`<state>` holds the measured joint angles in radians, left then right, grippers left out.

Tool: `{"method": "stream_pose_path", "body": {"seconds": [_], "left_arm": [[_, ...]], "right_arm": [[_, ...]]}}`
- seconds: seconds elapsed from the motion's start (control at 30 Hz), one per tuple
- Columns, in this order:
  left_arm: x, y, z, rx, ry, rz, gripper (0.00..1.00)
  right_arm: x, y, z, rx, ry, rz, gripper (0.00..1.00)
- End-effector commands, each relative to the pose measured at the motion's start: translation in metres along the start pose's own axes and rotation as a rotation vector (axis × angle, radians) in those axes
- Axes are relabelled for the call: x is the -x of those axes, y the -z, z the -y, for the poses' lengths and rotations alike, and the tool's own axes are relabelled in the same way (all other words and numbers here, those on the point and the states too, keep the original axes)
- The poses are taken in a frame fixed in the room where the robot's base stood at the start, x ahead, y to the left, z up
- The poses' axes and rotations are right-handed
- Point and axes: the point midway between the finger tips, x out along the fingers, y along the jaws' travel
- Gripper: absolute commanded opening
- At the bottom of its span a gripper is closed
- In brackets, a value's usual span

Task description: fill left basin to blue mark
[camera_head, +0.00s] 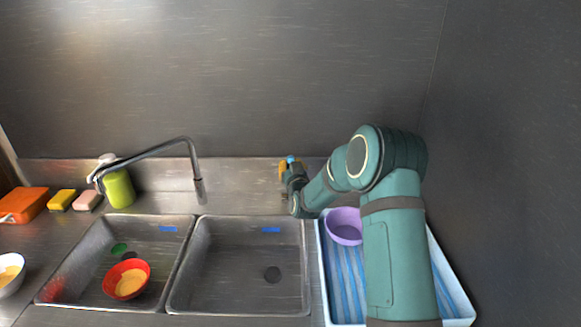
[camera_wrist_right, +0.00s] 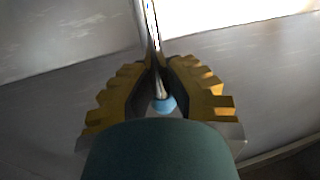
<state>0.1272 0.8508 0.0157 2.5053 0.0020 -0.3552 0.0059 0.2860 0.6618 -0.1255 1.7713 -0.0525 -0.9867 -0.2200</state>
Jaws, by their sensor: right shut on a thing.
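The left basin (camera_head: 85,240) is steel with a blue mark (camera_head: 168,229) high on its back wall. A red bowl (camera_head: 127,279) with yellowish contents, a green disc (camera_head: 119,249) and a dark drain show in it; I see no clear water level. The metal faucet (camera_head: 199,187) stands behind the basins, its spout reaching left; no stream is visible. My right gripper (camera_head: 289,165) is at the back ledge, right of the faucet. In the right wrist view its yellow fingers (camera_wrist_right: 160,82) are shut on a thin metal lever (camera_wrist_right: 152,30) with a blue tip (camera_wrist_right: 164,105). My left gripper is out of view.
The right basin (camera_head: 235,262) looks empty, with its own blue mark. A purple bowl (camera_head: 344,226) sits in a white tray (camera_head: 450,290) partly behind my right arm. A green bottle (camera_head: 119,188), sponges (camera_head: 62,199) and an orange box (camera_head: 24,204) stand at left. A white bowl (camera_head: 10,272) is at the left edge.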

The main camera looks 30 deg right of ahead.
Motion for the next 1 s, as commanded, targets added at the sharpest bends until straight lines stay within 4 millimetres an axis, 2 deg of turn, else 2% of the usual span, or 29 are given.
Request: {"method": "stream_pose_path", "body": {"seconds": [0.2,0.6,1.0], "left_arm": [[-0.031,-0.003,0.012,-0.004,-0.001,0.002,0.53],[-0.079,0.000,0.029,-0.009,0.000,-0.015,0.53],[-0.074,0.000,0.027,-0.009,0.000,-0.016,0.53]], "right_arm": [[0.007,-0.001,0.002,0.013,0.000,-0.079,0.00],[0.028,-0.004,0.005,0.046,-0.002,-0.240,0.00],[0.039,-0.001,0.007,0.062,-0.002,-0.330,0.00]]}}
